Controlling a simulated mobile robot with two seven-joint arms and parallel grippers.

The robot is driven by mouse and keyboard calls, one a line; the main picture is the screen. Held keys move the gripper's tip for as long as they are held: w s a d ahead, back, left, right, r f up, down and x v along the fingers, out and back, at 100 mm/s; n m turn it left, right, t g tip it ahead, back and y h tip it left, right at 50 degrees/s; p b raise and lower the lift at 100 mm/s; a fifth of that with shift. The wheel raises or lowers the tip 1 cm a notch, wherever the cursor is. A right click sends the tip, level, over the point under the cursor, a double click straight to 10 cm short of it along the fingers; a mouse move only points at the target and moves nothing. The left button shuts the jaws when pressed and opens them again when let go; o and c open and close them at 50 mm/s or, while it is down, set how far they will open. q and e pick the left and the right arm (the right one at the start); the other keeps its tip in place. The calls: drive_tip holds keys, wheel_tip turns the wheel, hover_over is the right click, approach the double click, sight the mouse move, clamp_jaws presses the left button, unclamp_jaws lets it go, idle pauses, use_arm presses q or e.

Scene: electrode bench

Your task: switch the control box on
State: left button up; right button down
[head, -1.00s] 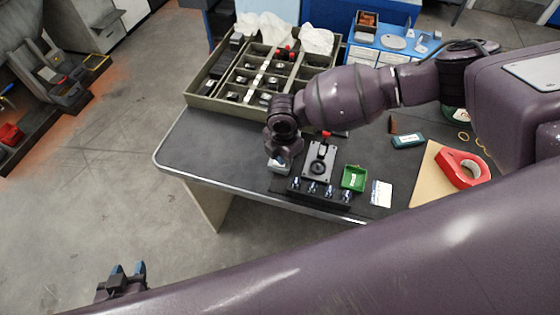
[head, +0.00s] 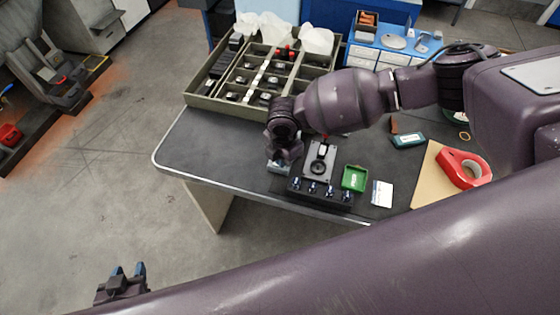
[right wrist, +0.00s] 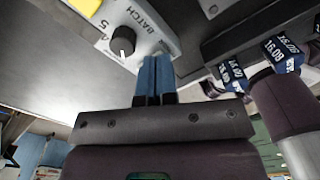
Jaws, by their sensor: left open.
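The control box (right wrist: 150,42) is a light grey case in the right wrist view, with a black round knob (right wrist: 123,40), the word BATCH and the numbers 4 and 5. A yellow patch shows at its upper left. My right gripper (right wrist: 154,68) has its blue fingers together with nothing visible between them. Its tips are close to the box's edge, beside the knob; I cannot tell if they touch. In the head view my right gripper (head: 281,158) covers most of the box. My left gripper (head: 127,269) is open and empty over the floor, away from the bench.
A grey fixture (head: 318,165) with a row of dark, blue-labelled cylinders stands right of the gripper. Beside it are a green tray (head: 354,178) and a white card (head: 382,194). A compartmented crate (head: 203,101) stands behind. The bench's left part (head: 205,150) is clear.

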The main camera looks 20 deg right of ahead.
drive_tip(key=shift+f, duration=0.1)
drive_tip(key=shift+w+r+p, duration=0.1)
drive_tip(key=shift+r+p, duration=0.35)
drive_tip(key=shift+r, duration=0.15)
wheel_tip(320, 180, up, 4)
drive_tip(key=p, duration=0.4)
drive_tip(key=shift+r, duration=0.15)
drive_tip(key=shift+r+p, duration=0.75)
drive_tip(key=shift+p, duration=0.05)
